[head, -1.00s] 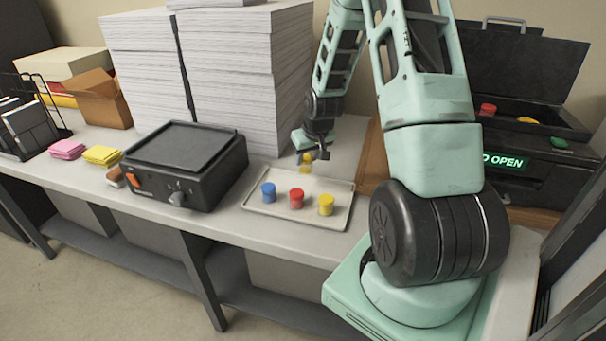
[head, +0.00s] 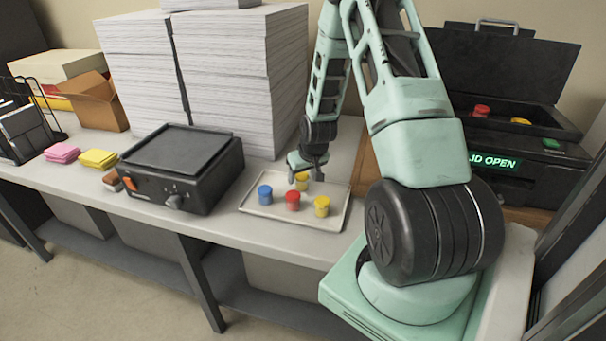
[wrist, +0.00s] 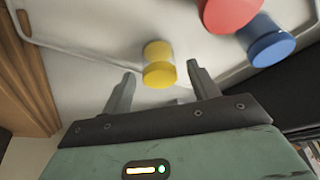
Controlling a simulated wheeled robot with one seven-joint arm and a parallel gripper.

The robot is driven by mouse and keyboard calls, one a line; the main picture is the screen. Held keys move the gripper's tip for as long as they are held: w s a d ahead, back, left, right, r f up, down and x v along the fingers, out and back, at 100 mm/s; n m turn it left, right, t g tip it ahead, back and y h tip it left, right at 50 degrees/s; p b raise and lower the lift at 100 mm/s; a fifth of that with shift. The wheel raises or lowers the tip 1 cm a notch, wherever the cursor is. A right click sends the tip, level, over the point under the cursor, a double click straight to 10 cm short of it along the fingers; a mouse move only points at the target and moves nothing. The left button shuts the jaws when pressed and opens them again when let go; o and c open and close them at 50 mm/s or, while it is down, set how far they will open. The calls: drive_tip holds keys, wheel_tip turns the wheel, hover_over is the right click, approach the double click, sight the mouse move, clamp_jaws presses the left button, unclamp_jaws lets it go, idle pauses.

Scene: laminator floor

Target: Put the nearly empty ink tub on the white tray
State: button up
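The white tray (head: 255,211) lies on the bench with a blue tub (head: 265,194), a red tub (head: 292,201) and a yellow tub (head: 322,206) standing on it. Another yellow tub (head: 302,182) stands upright at the tray's back part, under my gripper (head: 308,172). The red tub (wrist: 230,10) and blue tub (wrist: 268,42) are close by.
A black hot plate (head: 180,165) stands left of the tray, and tall paper stacks (head: 240,80) stand behind. An open black machine (head: 530,165) at the right holds a red tub (head: 481,111) and a yellow tub (head: 520,121). Sticky notes (head: 98,158) lie at left.

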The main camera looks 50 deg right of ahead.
drive_tip(key=b+v, duration=0.2)
drive_tip(key=v, duration=1)
drive_tip(key=a+r+n+g+y, duration=0.1)
drive_tip(key=a+r+n, duration=0.15)
drive_tip(key=a, duration=1.05)
drive_tip(key=a+r+n+y, duration=0.1)
drive_tip(key=a+r+n, duration=0.15)
drive_tip(key=a, duration=1.05)
drive_tip(key=s+a+r+n+g, duration=0.2)
drive_tip(key=s+a+n, duration=0.5)
drive_tip(key=s+a, duration=1)
drive_tip(key=shift+s+r+g, duration=0.3)
drive_tip(key=shift+s+g, duration=0.2)
drive_tip(key=shift+s, duration=0.35)
